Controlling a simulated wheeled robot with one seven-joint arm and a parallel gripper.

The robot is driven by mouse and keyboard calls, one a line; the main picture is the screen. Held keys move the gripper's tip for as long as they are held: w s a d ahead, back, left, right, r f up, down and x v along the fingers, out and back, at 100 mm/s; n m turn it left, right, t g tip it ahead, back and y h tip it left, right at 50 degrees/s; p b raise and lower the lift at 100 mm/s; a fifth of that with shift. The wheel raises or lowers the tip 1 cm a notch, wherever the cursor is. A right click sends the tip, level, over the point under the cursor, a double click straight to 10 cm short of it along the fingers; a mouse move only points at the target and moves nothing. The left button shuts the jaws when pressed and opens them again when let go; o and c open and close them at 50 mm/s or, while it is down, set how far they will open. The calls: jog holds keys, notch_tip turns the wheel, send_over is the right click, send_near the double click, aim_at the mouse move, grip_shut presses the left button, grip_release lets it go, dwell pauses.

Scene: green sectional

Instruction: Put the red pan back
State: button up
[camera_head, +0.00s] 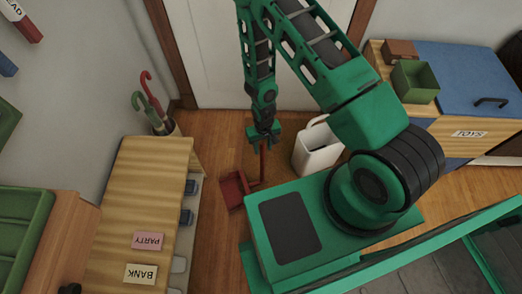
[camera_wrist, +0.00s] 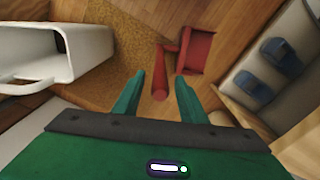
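The red pan, a dustpan with an upright handle, stands on the wooden floor; its scoop (camera_head: 237,190) lies left of my gripper (camera_head: 263,140). In the wrist view the scoop (camera_wrist: 197,50) is beyond the fingers, toward the upper right. Its round handle end shows between the two open fingers of my gripper (camera_wrist: 161,97), with a gap on each side. My gripper points down at the handle; in the head view the handle's top is partly hidden by it. The pan's place of return cannot be told from these views.
A white bin (camera_head: 318,148) stands on the floor right of my gripper. A wooden shelf unit (camera_head: 150,190) with blue shoes is on the left, an umbrella stand (camera_head: 165,130) behind it. A toy chest (camera_head: 465,75) is on the right. A white door (camera_head: 215,60) is at the back.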

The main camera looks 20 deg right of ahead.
notch_tip(320, 180, up, 8)
dwell(0.4)
jog(key=d+r+m, duration=0.1)
jog(key=d+r, duration=0.4)
jog(key=r, duration=0.4)
jog(key=s+d+r+m+h, duration=0.1)
jog(key=d+r, duration=0.5)
jog(key=r, duration=0.3)
jog(key=d+r+m, duration=0.1)
jog(key=d+r, duration=0.4)
jog(key=r, duration=0.4)
jog(key=s+d+r+m, duration=0.2)
jog(key=s+d+r, duration=0.1)
jog(key=s+r, duration=0.5)
jog(key=s+d+r+m+y, duration=0.1)
jog(key=s+d+r, duration=0.2)
jog(key=s+r, duration=0.6)
jog(key=s, duration=0.4)
jog(key=shift+s+r+m, duration=0.3)
jog(key=shift+s+m, duration=0.05)
jog(key=shift+m, duration=0.05)
